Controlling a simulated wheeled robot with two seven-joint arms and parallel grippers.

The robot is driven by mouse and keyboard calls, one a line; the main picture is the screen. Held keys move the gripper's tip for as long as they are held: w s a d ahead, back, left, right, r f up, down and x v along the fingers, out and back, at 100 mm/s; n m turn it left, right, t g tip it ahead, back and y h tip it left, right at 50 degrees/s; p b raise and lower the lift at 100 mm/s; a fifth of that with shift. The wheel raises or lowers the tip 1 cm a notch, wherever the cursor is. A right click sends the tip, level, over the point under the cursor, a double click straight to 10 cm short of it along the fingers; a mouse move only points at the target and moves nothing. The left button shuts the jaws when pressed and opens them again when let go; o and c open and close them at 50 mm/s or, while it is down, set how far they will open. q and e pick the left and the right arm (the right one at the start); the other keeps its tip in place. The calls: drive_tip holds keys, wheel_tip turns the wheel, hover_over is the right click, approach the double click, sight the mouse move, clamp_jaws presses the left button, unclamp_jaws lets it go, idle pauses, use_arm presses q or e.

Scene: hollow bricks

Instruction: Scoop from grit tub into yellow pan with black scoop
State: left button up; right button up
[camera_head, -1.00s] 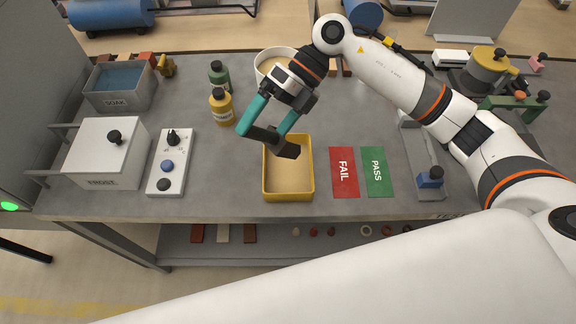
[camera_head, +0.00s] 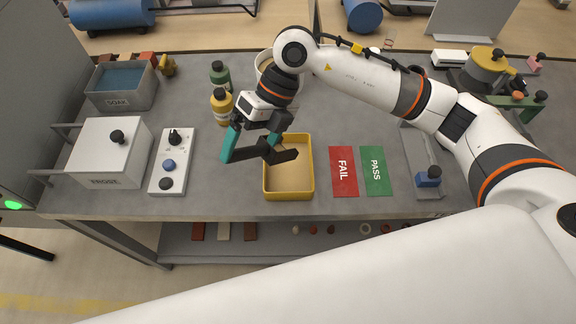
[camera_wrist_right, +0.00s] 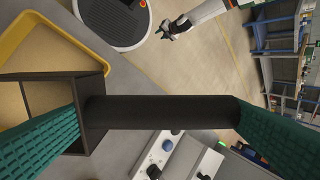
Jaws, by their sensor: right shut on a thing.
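My right gripper (camera_head: 250,153) has teal fingers shut on the black scoop's handle, beside and above the left wall of the yellow pan. The black scoop (camera_head: 284,156) has its bowl over the pan's area; its handle crosses the right wrist view (camera_wrist_right: 160,112). A tan-brown surface shows inside the bowl, but I cannot tell how much grit it holds. The yellow pan (camera_head: 267,190) has a tan inside, and its rim shows in the wrist view (camera_wrist_right: 60,30). The pale grit tub (camera_head: 261,77) is largely hidden behind my right arm. My left gripper (camera_wrist_right: 165,29) is small in the wrist view.
Yellow (camera_head: 222,107) and green (camera_head: 219,74) bottles stand left of the tub. A knobbed control box (camera_head: 178,140) and white lidded box (camera_head: 93,165) lie further left. Red FAIL (camera_head: 343,172) and green PASS (camera_head: 376,171) mats lie right of the pan.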

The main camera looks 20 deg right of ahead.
drive_tip(key=shift+s+a+f+h, duration=0.2)
drive_tip(key=shift+a+f+h, duration=0.1)
drive_tip(key=shift+a+h, duration=0.2)
drive_tip(key=shift+d, duration=0.1)
drive_tip(key=shift+s+a+f+t+h+b, duration=0.2)
drive_tip(key=shift+a+f+t+h+b, duration=0.25)
drive_tip(key=shift+f+h, duration=0.2)
drive_tip(key=shift+s+a+f+t+h+b, duration=0.2)
drive_tip(key=shift+a+f+t+h+b, duration=0.15)
drive_tip(key=shift+a+f+h, duration=0.3)
drive_tip(key=shift+d+f, duration=0.1)
drive_tip(key=f+h+b, duration=0.1)
drive_tip(key=a+f+b, duration=0.1)
drive_tip(key=f+t+h+b, duration=0.1)
drive_tip(key=shift+s+a+h, duration=0.15)
drive_tip(key=shift+s+h, duration=0.15)
